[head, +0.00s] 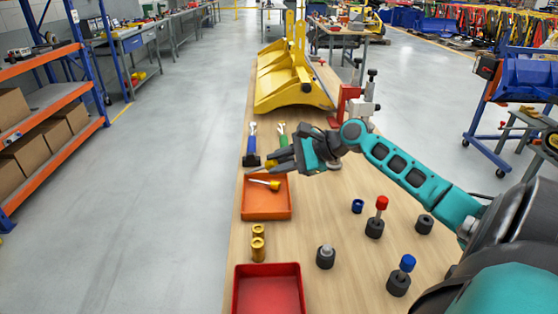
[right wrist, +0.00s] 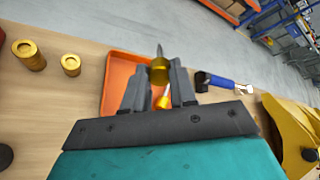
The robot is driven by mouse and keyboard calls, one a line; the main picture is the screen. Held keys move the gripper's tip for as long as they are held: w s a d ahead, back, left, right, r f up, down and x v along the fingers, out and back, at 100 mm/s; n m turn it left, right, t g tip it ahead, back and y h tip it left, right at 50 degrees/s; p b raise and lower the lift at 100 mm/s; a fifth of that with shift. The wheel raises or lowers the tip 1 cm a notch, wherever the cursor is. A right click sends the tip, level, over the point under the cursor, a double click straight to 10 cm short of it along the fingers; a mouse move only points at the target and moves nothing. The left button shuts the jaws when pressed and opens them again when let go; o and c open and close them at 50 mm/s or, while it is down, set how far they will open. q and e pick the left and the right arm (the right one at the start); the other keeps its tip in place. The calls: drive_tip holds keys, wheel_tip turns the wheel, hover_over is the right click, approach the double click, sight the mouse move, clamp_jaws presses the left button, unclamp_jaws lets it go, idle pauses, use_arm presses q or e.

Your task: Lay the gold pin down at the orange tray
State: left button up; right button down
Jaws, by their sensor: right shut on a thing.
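My right gripper (head: 274,162) is above the far part of the orange tray (head: 250,211). In the right wrist view its fingers (right wrist: 159,76) are shut on the gold pin (right wrist: 158,71), whose grey tip points away from the gripper. In the head view the fingers mostly hide the pin. The orange tray also shows in the right wrist view (right wrist: 120,72), beneath the fingers. Another piece with a gold end and a pale shaft (head: 265,184) lies in the tray. My left gripper is out of view.
A red tray (head: 268,268) and gold bushings (head: 258,248) are nearer on the table. Dark sockets, some with red-, blue- or grey-topped pins (head: 375,226), stand to the right. A blue-handled tool (head: 251,147) lies just beyond the orange tray, before a yellow bucket (head: 290,85).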

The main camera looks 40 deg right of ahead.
drive_tip(key=shift+f+b, duration=0.9)
drive_tip(key=shift+f, duration=1.6)
drive_tip(key=shift+f+b, duration=0.75)
drive_tip(key=shift+f, duration=1.25)
drive_tip(key=c, duration=1.2)
unclamp_jaws()
drive_tip(key=o, duration=0.4)
drive_tip(key=shift+s+d, duration=0.1)
drive_tip(key=shift+s, duration=0.05)
